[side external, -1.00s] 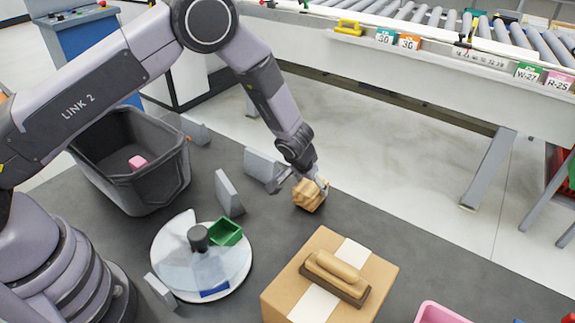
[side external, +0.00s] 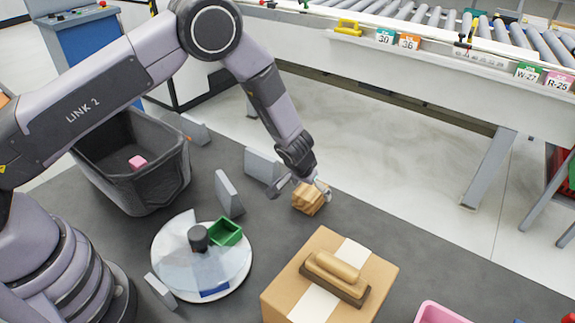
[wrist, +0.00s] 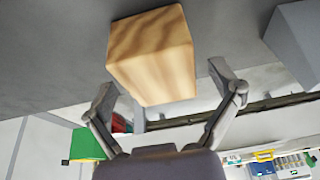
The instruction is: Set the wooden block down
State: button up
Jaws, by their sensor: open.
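The wooden block (side external: 309,198) rests on the dark grey mat (side external: 262,262), close to the mat's far edge, in the side view. In the wrist view the wooden block (wrist: 152,54) shows striped grain, just beyond and between my fingertips. My gripper (side external: 300,187) is just above the block and open, with a finger to either side. In the wrist view my gripper (wrist: 165,85) has its fingers spread wide, with gaps between them and the block.
Grey upright plates (side external: 262,166) stand left of the block. A cardboard box (side external: 285,288) with a wooden-handled brush (side external: 335,278) sits in front. A round turntable (side external: 170,265) and a dark bin (side external: 150,185) lie left. The mat right of the block is clear.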

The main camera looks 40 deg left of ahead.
jog(key=v, duration=1.2)
jog(key=s+a+r+y, duration=0.1)
jog(key=s+a+r, duration=0.35)
jog(key=r, duration=0.35)
jog(key=s+a+r+n+t, duration=0.1)
jog(key=s+a+r, duration=0.2)
jog(key=a+r, duration=0.35)
jog(key=s+a+r+y, duration=0.1)
jog(key=s+a+r, duration=0.25)
jog(key=r, duration=0.55)
jog(key=s+a+r+h, duration=0.1)
jog(key=s+a+r, duration=0.1)
jog(key=s, duration=0.8)
jog(key=s+a+r+m+h, duration=0.1)
jog(key=s+a+r, duration=0.1)
jog(key=s, duration=0.8)
jog(key=shift+s, duration=0.2)
